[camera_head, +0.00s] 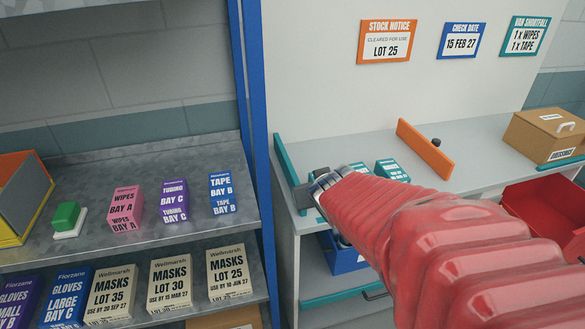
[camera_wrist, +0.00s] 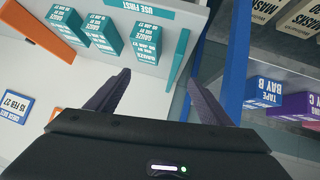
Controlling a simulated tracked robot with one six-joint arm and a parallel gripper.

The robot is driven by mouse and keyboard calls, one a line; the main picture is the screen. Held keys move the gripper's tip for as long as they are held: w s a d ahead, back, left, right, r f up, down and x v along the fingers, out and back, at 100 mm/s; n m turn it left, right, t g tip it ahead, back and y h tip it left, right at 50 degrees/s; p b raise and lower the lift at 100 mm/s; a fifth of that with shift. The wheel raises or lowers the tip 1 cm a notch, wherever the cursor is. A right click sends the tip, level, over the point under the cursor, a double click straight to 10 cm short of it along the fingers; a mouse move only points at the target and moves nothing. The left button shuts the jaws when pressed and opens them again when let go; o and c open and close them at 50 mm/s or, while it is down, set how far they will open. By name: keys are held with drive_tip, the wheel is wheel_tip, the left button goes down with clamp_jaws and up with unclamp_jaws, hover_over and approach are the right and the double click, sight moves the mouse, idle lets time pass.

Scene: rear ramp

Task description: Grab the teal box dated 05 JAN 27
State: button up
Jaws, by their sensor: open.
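Several teal gauze boxes stand in a row on the white counter. In the wrist view, upside down, I see a left box (camera_wrist: 64,22), a middle box (camera_wrist: 101,33) and a right box (camera_wrist: 146,43) nearest the teal "USE FIRST" strip (camera_wrist: 166,10). Their printed dates are too small to read surely, so I cannot tell which is 05 JAN 27. In the head view one teal box (camera_head: 393,170) shows behind my arm; others are partly hidden. My gripper (camera_head: 310,192) is over the counter's left end. Its fingers (camera_wrist: 157,80) are apart, empty, short of the boxes.
An orange divider (camera_head: 425,150) stands right of the teal boxes. A blue post (camera_head: 255,110) separates the counter from the left shelf of boxes. A cardboard box (camera_head: 548,134) and red bin (camera_head: 550,207) are at right. A blue bin (camera_head: 343,256) is below the counter.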

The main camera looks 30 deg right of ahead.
drive_tip(key=w+d+f+t, duration=0.1)
drive_tip(key=d+f, duration=0.1)
drive_tip(key=d+f+t+y, duration=0.1)
drive_tip(key=d+f, duration=0.1)
drive_tip(key=d, duration=0.1)
drive_tip(key=w+d+f, duration=0.1)
drive_tip(key=d+f, duration=0.1)
drive_tip(key=shift+w+d+f+t+y, duration=0.15)
drive_tip(key=shift+w+d+t+y, duration=0.15)
drive_tip(key=shift+w+d+t, duration=0.1)
